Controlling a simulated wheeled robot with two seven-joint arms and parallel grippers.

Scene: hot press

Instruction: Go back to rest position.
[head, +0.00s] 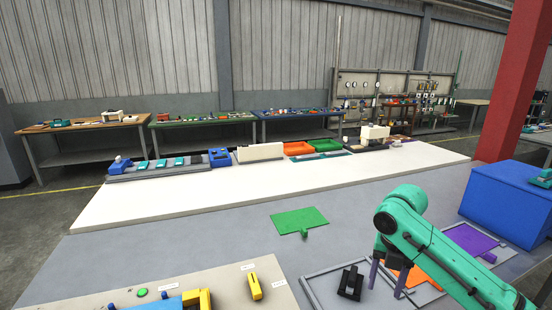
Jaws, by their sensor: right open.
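My right gripper (388,281), on a teal arm coming in from the lower right, points down with its two purple-grey fingers apart. Nothing shows between them. It is above a grey frame-like tray (322,289) on the grey table. A black block-like part (350,283) lies in the tray, just left of the fingers. An orange plate (422,277) lies behind the gripper and is partly hidden by the arm. My left gripper is not in view.
A green plate (299,220) with a tab lies flat mid-table. A purple plate (473,240) lies right of my arm. A blue box (510,203) stands at the right. A beige board (230,285) with yellow and blue parts is at the front left. The white strip (260,188) is mostly clear.

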